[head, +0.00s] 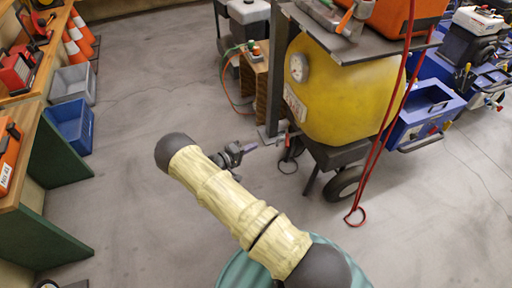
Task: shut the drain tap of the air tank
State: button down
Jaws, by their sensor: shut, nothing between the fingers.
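The air tank (335,95) is yellow, with a round gauge (299,67) and a pale plate (295,102) on its near left end. A small metal fitting with a reddish part (287,137) shows low at that end. It looks like the drain tap, but it is too small to tell how its handle stands. My gripper (254,147) is shut and empty, held out just left of this fitting and pointing at it. I cannot tell whether the fingers touch anything.
A dark looped cable (288,164) hangs below the fitting. A red hose (382,150) hangs in front of the tank. A wheel (345,184) supports the cart. Wooden blocks (254,85) stand left of the tank. Open grey floor (140,120) lies to the left.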

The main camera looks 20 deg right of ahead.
aim_at(288, 145)
jog(key=d+f+b, duration=0.2)
jog(key=d, duration=0.9)
jog(key=shift+w+b, duration=0.3)
jog(key=shift+b, duration=0.1)
jog(key=shift+s+d+r+p, duration=0.1)
jog(key=shift+s+d+p, duration=0.05)
jog(key=shift+p, duration=0.15)
jog(key=shift+s+d+p, duration=0.65)
jog(key=shift+d+p, duration=0.25)
jog(key=shift+p, duration=0.2)
jog(key=shift+s+d+p, duration=0.65)
jog(key=shift+d+p, duration=0.2)
jog(key=shift+p, duration=0.25)
jog(key=shift+d, duration=0.1)
jog(key=shift+s, duration=0.1)
